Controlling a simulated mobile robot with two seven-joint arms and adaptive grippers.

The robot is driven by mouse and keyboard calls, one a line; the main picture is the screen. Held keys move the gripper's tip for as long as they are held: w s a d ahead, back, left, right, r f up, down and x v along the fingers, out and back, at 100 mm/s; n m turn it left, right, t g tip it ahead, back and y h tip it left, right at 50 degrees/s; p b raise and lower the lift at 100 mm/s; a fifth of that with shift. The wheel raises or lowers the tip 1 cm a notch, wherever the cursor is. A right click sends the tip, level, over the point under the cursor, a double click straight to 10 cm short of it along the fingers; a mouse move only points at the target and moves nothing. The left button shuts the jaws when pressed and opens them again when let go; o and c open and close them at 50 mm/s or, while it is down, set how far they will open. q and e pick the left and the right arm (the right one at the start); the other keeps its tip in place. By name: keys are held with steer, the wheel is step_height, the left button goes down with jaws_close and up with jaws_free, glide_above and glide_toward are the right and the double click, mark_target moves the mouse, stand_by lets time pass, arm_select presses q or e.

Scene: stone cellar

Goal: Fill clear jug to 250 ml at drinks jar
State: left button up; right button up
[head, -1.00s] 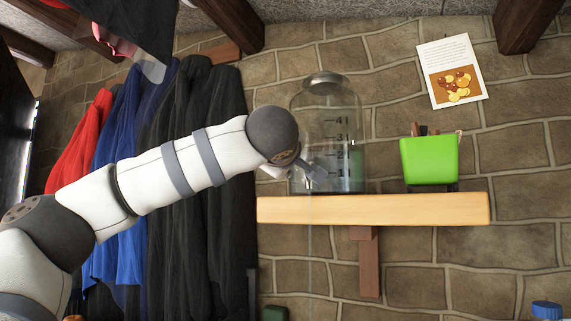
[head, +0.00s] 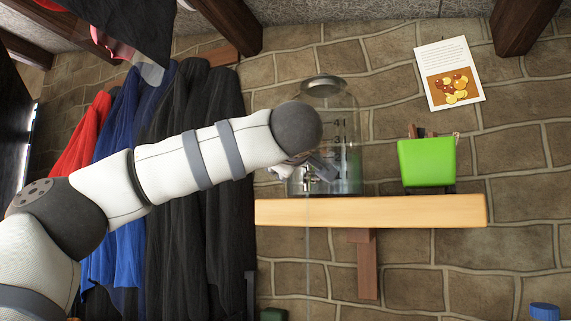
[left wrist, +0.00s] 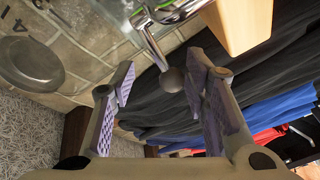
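The clear glass drinks jar (head: 345,165) stands on a wooden shelf, with dark litre marks and a metal lid. Its metal tap (head: 310,179) shows low on the front. In the left wrist view the tap lever (left wrist: 152,42) ends in a dark round knob (left wrist: 172,80). My left gripper (head: 312,172) is in front of the jar at the tap. In the left wrist view its fingers (left wrist: 160,82) are apart, with the knob between the fingertips, nearer the right one. A faint thin vertical line runs down below the tap. No clear jug is recognisable. My right gripper is out of view.
The wooden shelf (head: 400,210) juts from the stone wall, with a bracket (head: 367,265) underneath. A green container (head: 427,163) stands right of the jar. Hanging dark, blue and red garments (head: 230,220) are behind my left arm. A blue-topped object (head: 545,311) shows at bottom right.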

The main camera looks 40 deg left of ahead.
arm_select(q)
steer(key=shift+a+f, duration=0.1)
steer(key=shift+f, duration=0.1)
steer(key=v, duration=1.2)
steer(key=shift+r, duration=0.2)
